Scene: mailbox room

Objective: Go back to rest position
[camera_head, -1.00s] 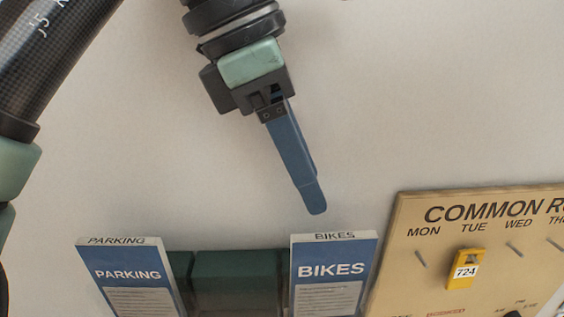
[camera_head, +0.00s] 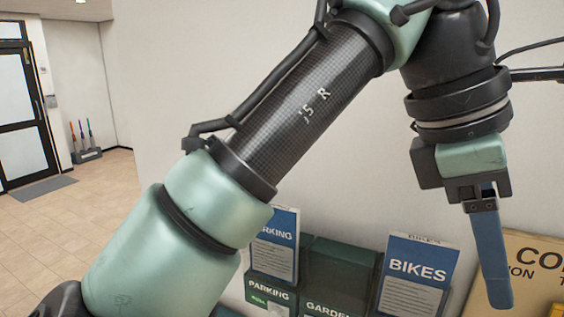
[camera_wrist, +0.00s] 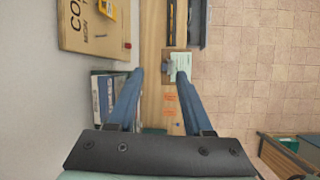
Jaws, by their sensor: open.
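My gripper (camera_head: 492,300) hangs at the right of the head view, its blue fingers pointing down, just right of the BIKES leaflets (camera_head: 415,275). In the wrist view my gripper (camera_wrist: 157,72) shows two blue fingers spread apart with nothing between them. A wooden surface (camera_wrist: 152,30) lies below and beyond the fingers. A small pale card or paper (camera_wrist: 180,66) lies near the right fingertip in that view.
The leaflet rack (camera_head: 335,262) with PARKING, GARDEN and BIKES labels stands against the wall. The tan COMMON board (camera_head: 520,265) is at the right edge. A glass door (camera_head: 22,110) and open tiled floor (camera_head: 90,210) are at the left.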

